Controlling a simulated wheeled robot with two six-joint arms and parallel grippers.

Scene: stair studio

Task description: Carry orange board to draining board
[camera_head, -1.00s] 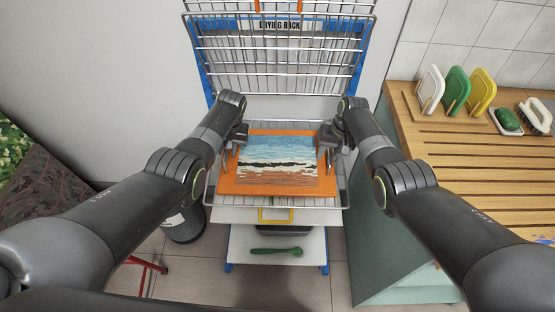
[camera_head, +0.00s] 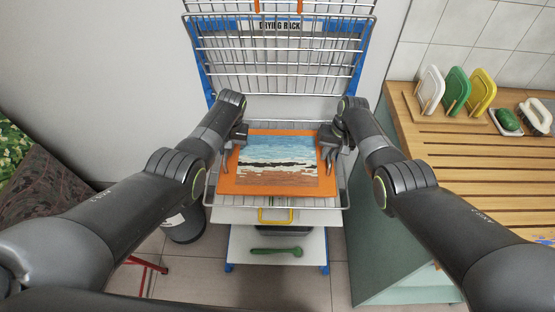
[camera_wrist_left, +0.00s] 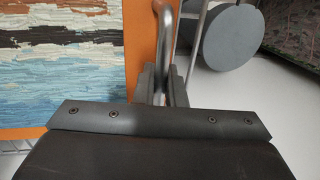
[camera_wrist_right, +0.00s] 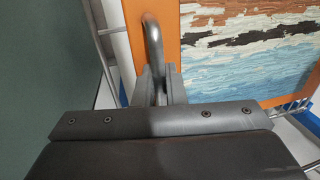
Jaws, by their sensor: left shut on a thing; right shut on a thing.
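The orange board (camera_head: 278,190), with a blue, white and brown seascape on it, lies on a wire shelf of the drying rack. It also shows in the left wrist view (camera_wrist_left: 139,40) and the right wrist view (camera_wrist_right: 165,75). My left gripper (camera_head: 228,158) is shut on a grey handle at the board's left edge. My right gripper (camera_head: 330,158) is shut on the matching handle at its right edge. I cannot tell whether the board is lifted clear of the wires. The draining board (camera_head: 490,172) is the slatted wooden top at the right, with its middle slats bare.
The drying rack's wire shelf (camera_head: 275,206) rims the board, with a raised wire grid behind. A green-sided cabinet stands at the right.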

